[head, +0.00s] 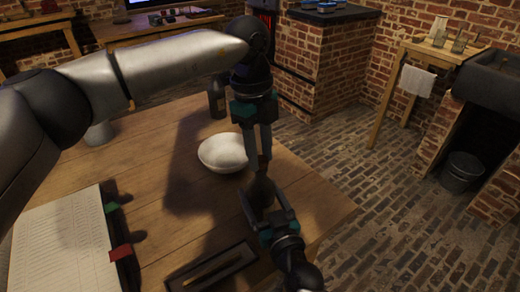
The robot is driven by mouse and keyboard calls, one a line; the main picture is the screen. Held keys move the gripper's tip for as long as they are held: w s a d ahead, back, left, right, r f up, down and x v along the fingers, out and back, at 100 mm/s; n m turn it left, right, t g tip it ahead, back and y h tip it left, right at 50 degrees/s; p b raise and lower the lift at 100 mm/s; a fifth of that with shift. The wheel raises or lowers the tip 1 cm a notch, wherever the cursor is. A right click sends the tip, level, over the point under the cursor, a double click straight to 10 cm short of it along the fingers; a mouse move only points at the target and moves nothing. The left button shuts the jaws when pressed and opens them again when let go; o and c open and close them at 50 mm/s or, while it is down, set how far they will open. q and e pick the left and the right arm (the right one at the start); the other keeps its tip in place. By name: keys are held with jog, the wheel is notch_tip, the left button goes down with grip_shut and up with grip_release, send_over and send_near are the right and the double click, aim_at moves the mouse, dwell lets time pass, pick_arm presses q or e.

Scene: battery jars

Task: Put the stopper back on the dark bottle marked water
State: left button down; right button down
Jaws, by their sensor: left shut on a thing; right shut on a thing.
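A dark bottle (261,190) is upright between the fingers of my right gripper (266,207), near the table's right side. My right gripper is shut on it. My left gripper (259,160) points straight down, directly above the bottle's neck. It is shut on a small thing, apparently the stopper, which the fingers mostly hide. The tips are close over the bottle's mouth; I cannot tell whether the stopper touches it. The marking on the bottle cannot be read.
A white bowl (223,153) sits just left of the grippers on the wooden table (165,195). Another dark bottle (216,98) stands behind it, partly hidden by my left arm. An open book (62,242) lies at left, and a dark tray (212,269) at the front edge.

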pick_arm(q)
jog(key=shift+f, duration=0.15)
jog(key=shift+c, duration=2.3)
grip_release()
notch_tip(320, 180, up, 12)
jog(key=a, duration=0.1)
jog(key=shift+w, duration=0.45)
pick_arm(e)
grip_release()
